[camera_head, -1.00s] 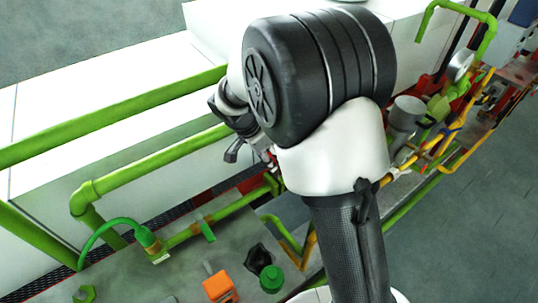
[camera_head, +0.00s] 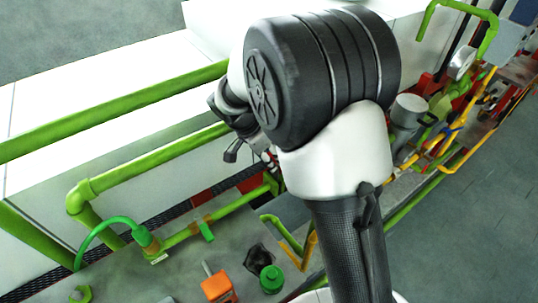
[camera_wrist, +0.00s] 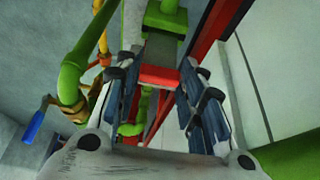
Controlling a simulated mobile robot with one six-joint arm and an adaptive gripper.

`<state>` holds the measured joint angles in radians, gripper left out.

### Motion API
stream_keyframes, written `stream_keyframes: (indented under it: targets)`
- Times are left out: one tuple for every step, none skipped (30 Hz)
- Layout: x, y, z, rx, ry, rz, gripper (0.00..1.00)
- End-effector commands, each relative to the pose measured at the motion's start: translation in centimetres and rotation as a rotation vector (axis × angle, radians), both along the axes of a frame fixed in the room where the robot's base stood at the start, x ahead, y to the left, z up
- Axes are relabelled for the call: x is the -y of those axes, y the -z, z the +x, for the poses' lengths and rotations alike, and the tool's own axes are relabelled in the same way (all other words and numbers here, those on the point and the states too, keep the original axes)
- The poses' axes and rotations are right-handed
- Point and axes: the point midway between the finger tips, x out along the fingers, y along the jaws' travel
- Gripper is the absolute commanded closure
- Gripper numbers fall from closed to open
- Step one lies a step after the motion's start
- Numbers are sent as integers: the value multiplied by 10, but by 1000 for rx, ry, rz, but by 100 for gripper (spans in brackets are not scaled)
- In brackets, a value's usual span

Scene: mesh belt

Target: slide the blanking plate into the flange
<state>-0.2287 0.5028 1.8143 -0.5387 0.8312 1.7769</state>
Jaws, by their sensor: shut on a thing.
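My gripper (camera_wrist: 160,65) shows in the wrist view with its two dark, blue-grey fingers on either side of a flat plate. The plate, which I take for the blanking plate, has a red near end (camera_wrist: 158,76) between the fingertips and a grey part (camera_wrist: 161,50) reaching away from me. The far end of the grey part lies at a green block-like fitting (camera_wrist: 165,18), perhaps the flange. I cannot tell whether the plate is in it, touching it or only in front of it. In the head view my arm hides the plate and most of the gripper.
Green pipes (camera_head: 150,168) run along the left. An orange box (camera_head: 218,287), a green round part (camera_head: 271,279) and a black part (camera_head: 258,257) stand on the grey surface in front. In the wrist view a green pipe with a blue-handled valve (camera_wrist: 36,122) is left.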

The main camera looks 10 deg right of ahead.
Motion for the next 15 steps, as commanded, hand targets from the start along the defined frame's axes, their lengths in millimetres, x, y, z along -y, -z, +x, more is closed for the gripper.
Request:
stream_keyframes:
  targets:
    - [0, 2, 0, 1, 0, 0, 91]
    - [0, 3, 0, 1, 0, 0, 91]
    - [0, 4, 0, 1, 0, 0, 91]
    - [0, 4, 0, 1, 0, 0, 91]
    - [0, 5, 0, 1, 0, 0, 91]
    - [0, 6, 0, 1, 0, 0, 91]
    - [0, 7, 0, 1, 0, 0, 91]
    - [0, 7, 0, 1, 0, 0, 91]
    - [0, 8, 0, 1, 0, 0, 91]
    - [0, 9, 0, 1, 0, 0, 91]
    - [0, 10, 0, 1, 0, 0, 91]
    - [0, 11, 0, 1, 0, 0, 91]
    - [0, 11, 0, 1, 0, 0, 91]
    - [0, 12, 0, 1, 0, 0, 91]
    - [0, 13, 0, 1, 0, 0, 91]
